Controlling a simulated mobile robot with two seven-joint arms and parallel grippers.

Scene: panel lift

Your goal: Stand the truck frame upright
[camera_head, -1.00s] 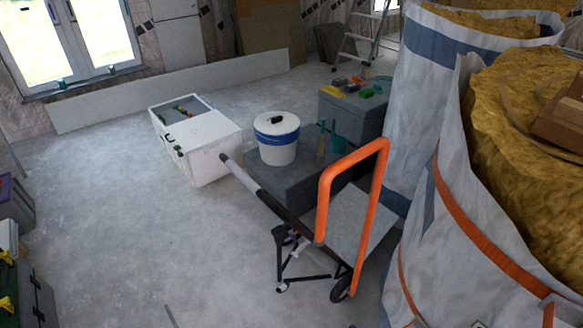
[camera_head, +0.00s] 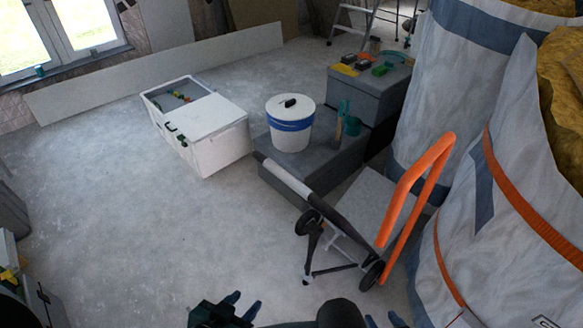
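The truck frame (camera_head: 403,190) has an orange loop handle, a light grey flat part and black wheels. It stands tilted on the floor, right of centre. A white and black tube (camera_head: 287,177) slopes from the grey block down to the wheels. Black legs with small castors are at its foot. My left gripper (camera_head: 243,302) is at the bottom edge, its fingers apart and empty, well short of the frame. My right gripper (camera_head: 384,319) is partly cut off by the bottom edge, with its fingertips apart and nothing seen between them.
A white box (camera_head: 205,140) and a low grey block (camera_head: 300,160) stand behind the frame. A white bucket (camera_head: 289,128) sits on the block. Large white bags (camera_head: 450,90) crowd the right side. The floor (camera_head: 130,220) on the left is clear.

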